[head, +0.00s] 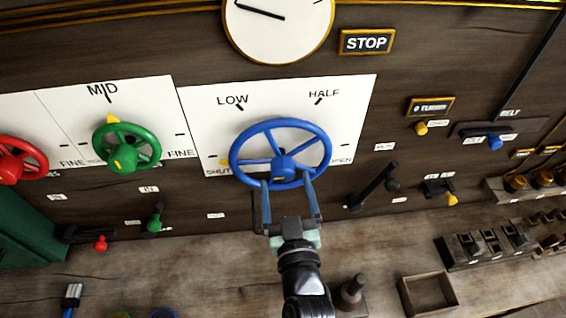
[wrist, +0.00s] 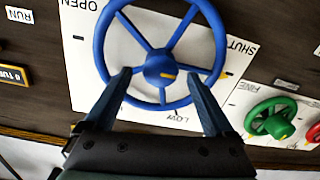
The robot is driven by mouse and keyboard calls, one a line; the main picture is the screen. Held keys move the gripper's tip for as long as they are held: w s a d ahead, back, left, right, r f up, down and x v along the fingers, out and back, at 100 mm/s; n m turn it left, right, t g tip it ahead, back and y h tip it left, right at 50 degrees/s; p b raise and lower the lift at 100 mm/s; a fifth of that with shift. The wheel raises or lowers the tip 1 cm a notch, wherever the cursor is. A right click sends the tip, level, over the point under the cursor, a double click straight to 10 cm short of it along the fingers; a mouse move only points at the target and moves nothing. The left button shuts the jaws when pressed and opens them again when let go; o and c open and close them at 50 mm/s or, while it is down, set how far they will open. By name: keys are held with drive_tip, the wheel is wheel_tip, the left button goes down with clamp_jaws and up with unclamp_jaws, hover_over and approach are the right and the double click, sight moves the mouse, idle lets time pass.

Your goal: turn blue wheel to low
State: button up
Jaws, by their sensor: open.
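The blue wheel (head: 283,168) is a spoked handwheel on a white plate (head: 355,98) marked SHUT, LOW, HALF and OPEN. A yellow pointer (head: 225,161) shows at its left rim, by SHUT. A short yellow mark is on its hub. The LOW label (head: 232,100) is at the wheel's upper left. My gripper (head: 286,182) is open, its two fingers straddling the lower part of the wheel below the hub. In the wrist view the fingers (wrist: 159,75) reach across the rim on either side of the hub (wrist: 158,68). I cannot tell whether they touch the wheel.
A green wheel (head: 126,148) and a red wheel (head: 18,160) are to the left. A black lever (head: 375,186) is close at the right. A round gauge (head: 278,28) and a STOP sign (head: 367,42) are above. The bench below holds an open box (head: 427,308).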

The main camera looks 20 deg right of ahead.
sight(284, 178)
drive_tip(key=x, duration=0.5)
drive_tip(key=c, duration=1.4)
drive_tip(key=shift+o, duration=0.2)
drive_tip(key=shift+m, duration=0.4)
drive_tip(key=m, duration=0.4)
drive_tip(key=shift+m, duration=0.4)
drive_tip(key=m, duration=0.6)
drive_tip(key=shift+m, duration=0.3)
